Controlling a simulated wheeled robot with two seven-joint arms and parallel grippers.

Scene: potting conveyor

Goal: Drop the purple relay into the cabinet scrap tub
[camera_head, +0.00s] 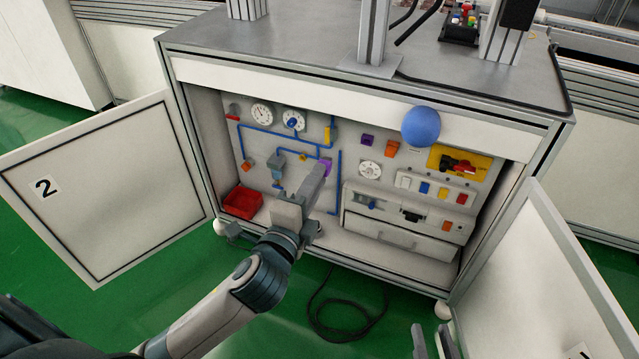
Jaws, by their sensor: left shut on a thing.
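My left gripper (323,170) reaches into the open cabinet and is shut on a purple relay (327,168) at the panel's middle. The fingers hide part of the relay, and I cannot tell whether it is still seated on the panel. A second purple block (367,140) sits higher and to the right on the panel. A red open tub (243,203), apparently the scrap tub, stands on the cabinet floor at the left, below and left of my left gripper. My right gripper (432,342) is at the bottom edge, outside the cabinet, with its fingers apart and empty.
The left door (100,190) marked 2 and the right door (545,275) stand open. A blue ball (420,126) shows at the cabinet's upper front edge. Blue pipes, gauges (262,114) and coloured blocks cover the panel. A drawer (400,237) is at the lower right. A black cable (345,325) lies on the floor.

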